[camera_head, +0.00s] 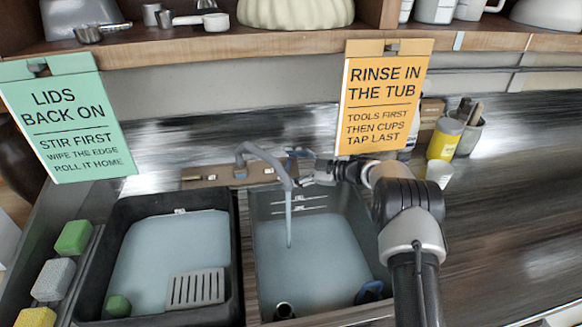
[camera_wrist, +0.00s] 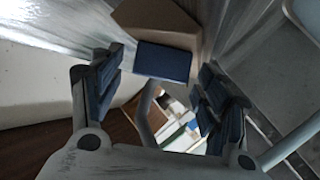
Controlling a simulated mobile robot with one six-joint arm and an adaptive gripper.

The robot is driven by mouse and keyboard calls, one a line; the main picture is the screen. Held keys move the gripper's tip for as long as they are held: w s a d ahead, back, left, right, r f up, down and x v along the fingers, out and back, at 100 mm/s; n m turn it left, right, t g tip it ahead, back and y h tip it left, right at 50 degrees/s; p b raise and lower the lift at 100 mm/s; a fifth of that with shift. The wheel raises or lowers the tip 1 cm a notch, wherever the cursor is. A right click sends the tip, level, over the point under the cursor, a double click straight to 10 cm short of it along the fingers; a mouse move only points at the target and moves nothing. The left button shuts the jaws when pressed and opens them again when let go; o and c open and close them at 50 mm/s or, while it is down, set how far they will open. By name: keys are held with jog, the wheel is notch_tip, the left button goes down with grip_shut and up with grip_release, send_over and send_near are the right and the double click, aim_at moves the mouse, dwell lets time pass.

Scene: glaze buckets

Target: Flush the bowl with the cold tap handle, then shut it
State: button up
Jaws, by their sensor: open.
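The grey tap (camera_head: 262,155) arches over the right-hand sink bowl (camera_head: 262,205). A thin stream of water (camera_head: 289,220) falls from its spout into cloudy water in the bowl. A blue tap handle (camera_wrist: 162,62) shows ahead of my gripper in the wrist view, in front of a tan block. In the head view only a little blue (camera_head: 300,153) shows behind my gripper (camera_head: 304,174), which partly hides the handle. My gripper is open, its two dark pads spread either side of the handle's line. I cannot tell whether a pad touches it.
A black tub (camera_head: 236,255) with cloudy water and a grey grate stands left of the bowl. Sponges (camera_head: 73,238) line the far left. An orange sign (camera_head: 383,95) hangs close above my arm. A yellow can (camera_head: 445,138) stands behind it. The counter at right is mostly clear.

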jog(key=v, duration=1.2)
